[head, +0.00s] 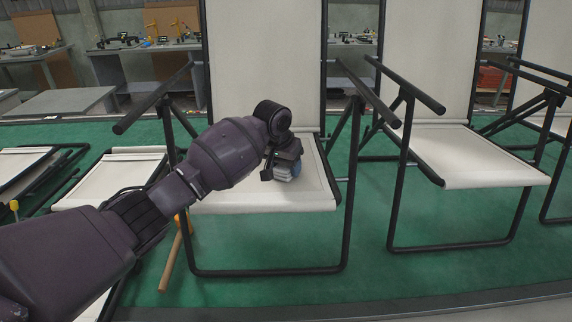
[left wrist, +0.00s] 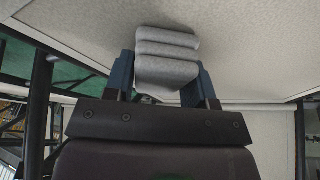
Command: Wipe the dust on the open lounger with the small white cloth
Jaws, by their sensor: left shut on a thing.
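The open lounger has a cream fabric seat (head: 310,192) and back (head: 262,60) on a black tube frame, in the middle of the head view. My left gripper (head: 284,166) is over the seat, shut on the small white cloth (head: 287,174). In the left wrist view the folded cloth (left wrist: 167,55) is held between the two fingers of the gripper (left wrist: 165,85), against or very close to the cream fabric (left wrist: 250,40). I cannot tell contact for sure. No dust can be made out clearly. My right gripper is not in view.
Another open lounger (head: 480,158) stands to the right, and a third is at the right edge. Folded loungers (head: 110,178) lie at the left. A wooden-handled tool (head: 171,262) leans near the front left leg. Black armrests (head: 368,95) flank the seat. Workbenches stand behind.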

